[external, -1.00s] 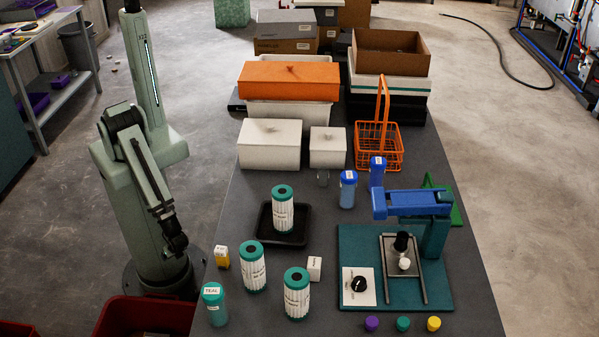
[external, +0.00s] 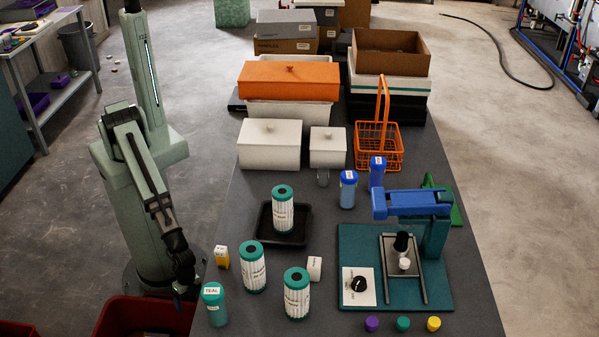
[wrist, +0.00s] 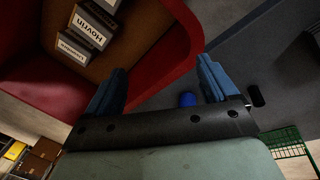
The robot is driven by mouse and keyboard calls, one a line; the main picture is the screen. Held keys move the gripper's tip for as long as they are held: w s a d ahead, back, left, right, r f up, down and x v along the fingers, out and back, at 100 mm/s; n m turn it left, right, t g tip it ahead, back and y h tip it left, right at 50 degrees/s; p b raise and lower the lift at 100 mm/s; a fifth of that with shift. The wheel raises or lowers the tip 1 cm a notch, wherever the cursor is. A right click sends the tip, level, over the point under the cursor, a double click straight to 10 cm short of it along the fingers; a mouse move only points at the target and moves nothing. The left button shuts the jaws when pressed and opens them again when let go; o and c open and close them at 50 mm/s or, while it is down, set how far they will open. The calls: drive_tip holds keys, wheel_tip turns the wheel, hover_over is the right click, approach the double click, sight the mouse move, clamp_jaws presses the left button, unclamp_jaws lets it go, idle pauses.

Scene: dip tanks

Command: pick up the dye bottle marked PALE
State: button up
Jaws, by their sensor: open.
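No label reading PALE is legible. A light-blue bottle (external: 348,190) with a blue cap and a white label stands upright at mid-table, and a darker blue bottle (external: 377,174) stands just behind it; their labels are too small to read. A bottle marked TEAL (external: 214,305) stands at the near left table edge. My gripper (external: 180,296) hangs low beside that edge, left of the TEAL bottle and far from the blue bottles. In the wrist view my gripper's blue fingers (wrist: 162,82) are apart with nothing between them.
A red bin (external: 145,314) stands beside the table; the wrist view shows boxes (wrist: 88,28) in it. Several white-and-teal cylinders (external: 252,268) stand near the front, one on a black tray (external: 264,235). A teal stand with a blue arm (external: 408,203) is at right.

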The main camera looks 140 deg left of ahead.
drive_tip(key=w+d+r+n+t+h, duration=0.15)
drive_tip(key=w+d+r+t, duration=0.25)
drive_tip(key=w+d+r, duration=0.75)
drive_tip(key=w+d+r+n+t+h, duration=0.15)
drive_tip(key=w+d+r+t, duration=0.35)
drive_tip(key=w+r, duration=1.3)
drive_tip(key=w+a+r+n+t, duration=0.1)
drive_tip(key=w+r+t, duration=0.25)
drive_tip(key=r, duration=0.95)
drive_tip(key=w+a+r+n+t, duration=0.2)
drive_tip(key=w+r, duration=0.2)
drive_tip(key=r, duration=0.8)
drive_tip(key=w+a+r, duration=0.2)
drive_tip(key=a+r, duration=0.1)
drive_tip(key=a, duration=0.1)
drive_tip(key=g+y, duration=0.8)
drive_tip(key=g, duration=0.4)
hover_over(349, 181)
drive_tip(key=s, duration=0.6)
drive_tip(key=x, duration=0.6)
drive_tip(key=shift+w+d+f, duration=0.1)
drive_tip(key=shift+w+f, duration=0.15)
drive_tip(key=shift+w, duration=0.05)
drive_tip(key=shift+d+x, duration=0.15)
drive_tip(key=shift+x, duration=1.35)
drive_tip(key=shift+d+x, duration=0.2)
drive_tip(key=shift+x, duration=1.3)
drive_tip(key=shift+s+f, duration=0.1)
drive_tip(key=shift+f, duration=0.05)
